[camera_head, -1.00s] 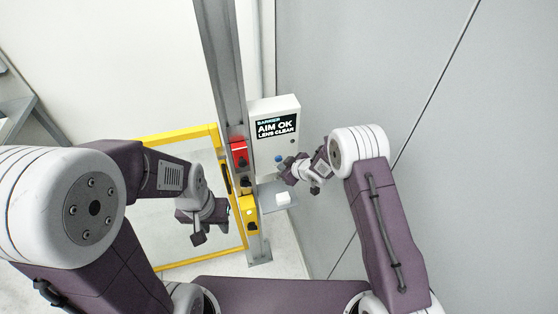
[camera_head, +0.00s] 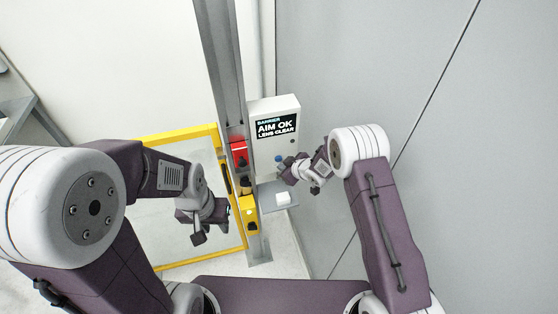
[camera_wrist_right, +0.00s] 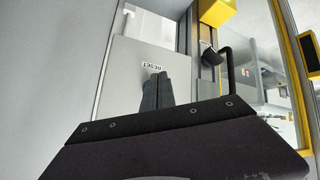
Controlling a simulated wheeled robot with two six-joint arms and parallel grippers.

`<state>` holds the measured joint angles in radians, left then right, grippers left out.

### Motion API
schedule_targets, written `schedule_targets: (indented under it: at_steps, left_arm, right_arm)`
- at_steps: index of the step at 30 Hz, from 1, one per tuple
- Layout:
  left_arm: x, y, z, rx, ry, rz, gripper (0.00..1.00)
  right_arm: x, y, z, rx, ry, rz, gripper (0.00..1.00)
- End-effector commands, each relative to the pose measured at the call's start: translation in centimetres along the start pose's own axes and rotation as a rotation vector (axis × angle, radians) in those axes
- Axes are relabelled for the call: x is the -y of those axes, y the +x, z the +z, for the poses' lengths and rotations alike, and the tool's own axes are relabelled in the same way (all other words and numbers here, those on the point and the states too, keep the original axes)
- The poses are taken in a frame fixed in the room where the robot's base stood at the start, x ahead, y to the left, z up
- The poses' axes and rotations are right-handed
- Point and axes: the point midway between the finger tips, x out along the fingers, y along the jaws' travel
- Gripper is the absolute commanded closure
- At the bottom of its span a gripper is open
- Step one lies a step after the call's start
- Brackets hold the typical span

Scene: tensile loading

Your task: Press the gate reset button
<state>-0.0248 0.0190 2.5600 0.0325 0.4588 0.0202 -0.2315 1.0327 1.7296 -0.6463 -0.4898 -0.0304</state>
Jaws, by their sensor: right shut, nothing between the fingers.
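The grey-white control box (camera_head: 288,108) stands beside the post, with a display reading "BARRIER AIM OK LENS CLEAR". A blue button (camera_head: 279,159) shows low on its front. My right gripper (camera_head: 284,167) is shut and empty, with its tips at or very near the button. In the right wrist view the shut fingers (camera_wrist_right: 157,92) point at the panel just below a "RESET" label (camera_wrist_right: 153,67). They cover most of the button there, so I cannot tell whether they touch it. My left gripper (camera_head: 208,226) hangs before the yellow-framed panel; its jaws are unclear.
A metal post (camera_head: 222,65) stands left of the box, carrying a red unit (camera_head: 239,153) and a yellow unit (camera_head: 249,213). A small shelf with a white block (camera_head: 283,198) lies below the button. A grey wall (camera_head: 350,80) closes the right side.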

Motion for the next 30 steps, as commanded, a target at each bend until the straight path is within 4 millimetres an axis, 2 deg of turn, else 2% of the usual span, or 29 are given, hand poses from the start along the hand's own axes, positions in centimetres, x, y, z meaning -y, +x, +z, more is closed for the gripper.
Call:
schedule_targets:
  at_steps: [30]
  left_arm:
    - [0.0, -0.18, -0.02, 0.0, 0.0, 0.0, 0.64]
  right_arm:
    - [-0.43, 0.58, -0.45, 0.0, 0.0, 0.0, 1.0]
